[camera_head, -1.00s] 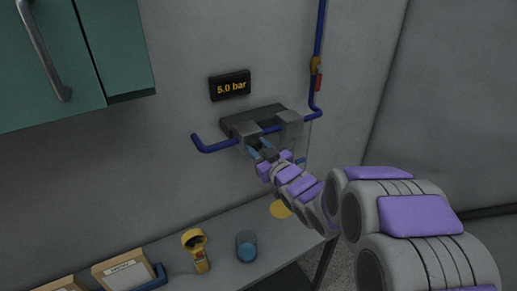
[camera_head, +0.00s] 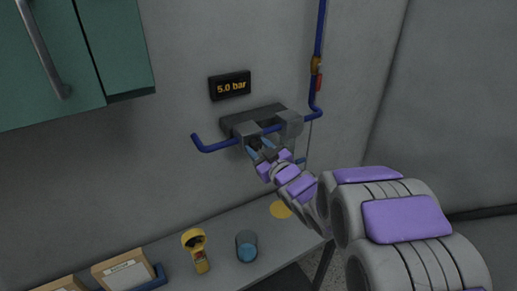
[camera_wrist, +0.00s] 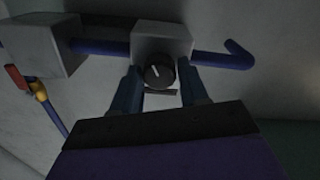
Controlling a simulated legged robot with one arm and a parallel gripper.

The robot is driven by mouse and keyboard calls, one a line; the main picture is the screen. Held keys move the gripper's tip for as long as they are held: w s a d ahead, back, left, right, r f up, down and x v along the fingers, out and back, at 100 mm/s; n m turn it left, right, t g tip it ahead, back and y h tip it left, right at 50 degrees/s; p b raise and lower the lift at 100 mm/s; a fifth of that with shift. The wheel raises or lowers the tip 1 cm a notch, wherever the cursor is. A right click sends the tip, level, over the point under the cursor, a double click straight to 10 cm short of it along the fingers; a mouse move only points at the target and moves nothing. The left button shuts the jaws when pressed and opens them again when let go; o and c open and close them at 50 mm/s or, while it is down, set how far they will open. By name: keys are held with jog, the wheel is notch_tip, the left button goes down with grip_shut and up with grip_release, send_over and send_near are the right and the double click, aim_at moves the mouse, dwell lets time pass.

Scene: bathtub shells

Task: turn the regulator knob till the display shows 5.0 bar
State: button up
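The display (camera_head: 230,86) on the wall reads 5.0 bar in orange digits. The regulator knob (camera_wrist: 159,73) is black and round, with a white pointer line, on the underside of a grey block (camera_wrist: 163,40). The same block (camera_head: 245,131) shows in the head view, where the knob cannot be made out. My gripper (camera_head: 263,147) is just below the block. In the wrist view, my gripper (camera_wrist: 160,80) has its two blue fingers apart, one on each side of the knob, with narrow gaps; it looks open and holds nothing.
A blue pipe (camera_head: 215,147) runs through the blocks and up the wall past a red-handled valve (camera_head: 318,83). A teal cabinet (camera_head: 125,50) hangs at upper left. The bench (camera_head: 222,226) below carries a yellow device (camera_head: 197,250), a blue-filled cup (camera_head: 246,247) and labelled boxes (camera_head: 124,271).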

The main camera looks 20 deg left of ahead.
jog(key=o, duration=0.3)
jog(key=shift+b+v, duration=4.5)
jog(key=shift+v, duration=4.1)
